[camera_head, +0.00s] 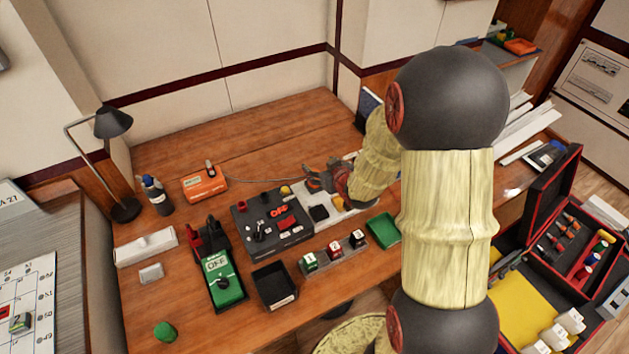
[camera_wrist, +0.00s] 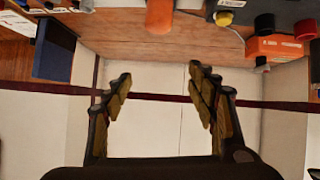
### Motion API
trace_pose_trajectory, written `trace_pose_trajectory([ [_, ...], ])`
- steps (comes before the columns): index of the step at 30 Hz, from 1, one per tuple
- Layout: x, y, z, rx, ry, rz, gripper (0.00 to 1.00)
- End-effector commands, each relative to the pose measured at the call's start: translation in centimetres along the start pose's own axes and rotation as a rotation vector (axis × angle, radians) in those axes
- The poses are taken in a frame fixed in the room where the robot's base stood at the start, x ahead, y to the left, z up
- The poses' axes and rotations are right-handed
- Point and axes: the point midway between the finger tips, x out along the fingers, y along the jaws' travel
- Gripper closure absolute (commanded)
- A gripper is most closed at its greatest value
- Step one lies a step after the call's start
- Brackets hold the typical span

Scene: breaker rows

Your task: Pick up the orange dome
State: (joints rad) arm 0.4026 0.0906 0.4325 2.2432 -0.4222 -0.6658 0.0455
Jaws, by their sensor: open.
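An orange rounded piece (camera_wrist: 160,15), which looks like the orange dome, shows at the top middle of the wrist view, cut off by the edge. It stands past my fingertips, lined up with the gap between them and apart from them. In the head view, a small orange patch (camera_head: 338,203) shows beside my gripper on the white board (camera_head: 303,192); my gripper and arm hide much of that spot. My gripper (camera_head: 318,180) is open and empty above the board; its two spread fingers also show in the wrist view (camera_wrist: 160,85).
A dark control box (camera_head: 272,222) with red and yellow knobs stands left of my gripper. A black block (camera_head: 319,213) sits on the board. An orange box (camera_head: 204,185) stands further left, a green tray (camera_head: 383,230) in front.

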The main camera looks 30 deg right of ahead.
Motion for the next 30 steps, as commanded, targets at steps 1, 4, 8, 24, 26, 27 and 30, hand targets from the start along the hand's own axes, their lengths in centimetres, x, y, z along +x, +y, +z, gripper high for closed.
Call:
trace_pose_trajectory([
  [1, 1.2, 0.2, 1.9, 0.013, 0.014, -0.011, 0.42],
  [4, 2.6, 0.2, 4.0, 0.035, 0.064, -0.036, 0.42],
  [8, 3.7, 0.0, 6.0, 0.063, 0.12, -0.061, 0.42],
  [24, 7.1, -0.2, 6.7, 0.086, 0.167, -0.08, 0.42],
  [26, 7.5, -0.2, 6.7, 0.086, 0.166, -0.08, 0.42],
  [27, 7.9, -0.1, 6.7, 0.086, 0.166, -0.08, 0.42],
  [30, 9.4, 0.1, 6.6, 0.084, 0.168, -0.08, 0.42],
])
